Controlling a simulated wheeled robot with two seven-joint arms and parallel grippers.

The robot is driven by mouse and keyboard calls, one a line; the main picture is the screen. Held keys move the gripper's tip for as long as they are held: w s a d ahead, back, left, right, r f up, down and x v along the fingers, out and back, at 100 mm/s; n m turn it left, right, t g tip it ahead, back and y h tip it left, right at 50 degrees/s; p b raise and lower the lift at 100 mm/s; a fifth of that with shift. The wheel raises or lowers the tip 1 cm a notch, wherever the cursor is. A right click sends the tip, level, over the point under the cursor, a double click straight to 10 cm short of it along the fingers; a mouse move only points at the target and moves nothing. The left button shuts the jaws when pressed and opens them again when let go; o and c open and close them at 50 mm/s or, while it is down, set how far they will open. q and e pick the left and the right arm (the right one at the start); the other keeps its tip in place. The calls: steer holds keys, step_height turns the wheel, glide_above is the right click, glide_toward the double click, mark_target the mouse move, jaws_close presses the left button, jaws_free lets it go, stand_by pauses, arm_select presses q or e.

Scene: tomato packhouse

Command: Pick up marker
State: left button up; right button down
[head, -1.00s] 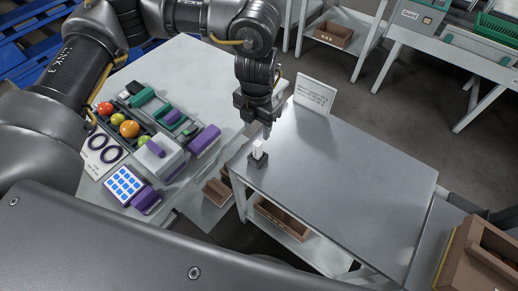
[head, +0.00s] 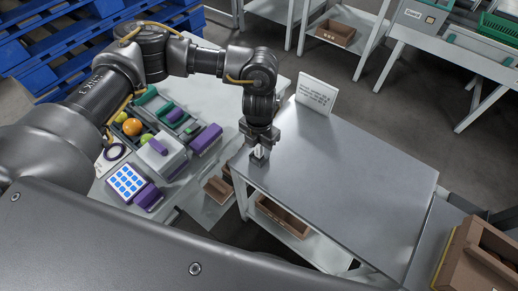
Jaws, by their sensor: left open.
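The marker (head: 259,150) looks like a small white upright piece standing in a dark square block (head: 258,161). The block is at the left end of the grey metal table (head: 345,185). My left gripper (head: 260,149) points down over the marker, with its fingers around or just beside it. The jaws are open, and they hide part of the marker. I cannot tell whether a finger touches it. My right gripper does not show.
A white sign (head: 316,94) stands at the table's back edge. On the left a pale table (head: 215,165) holds tomatoes, purple and green items and a blue-keyed pad (head: 127,182). A brown crate (head: 480,255) is at lower right. The grey table's middle and right are clear.

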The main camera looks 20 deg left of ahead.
arm_select(q)
steer(key=shift+c, duration=0.3)
jaws_close()
steer(key=shift+r, duration=0.45)
step_height(320, 180, up, 2)
steer(key=shift+r+b, duration=0.1)
steer(key=shift+b, duration=0.35)
steer(key=s+d+r, duration=0.2)
steer(key=s+r, duration=0.3)
steer(key=s, duration=0.1)
steer(key=s+d+r, duration=0.3)
steer(key=s+r, duration=0.2)
steer(key=s, duration=0.2)
steer(key=shift+d+b, duration=0.3)
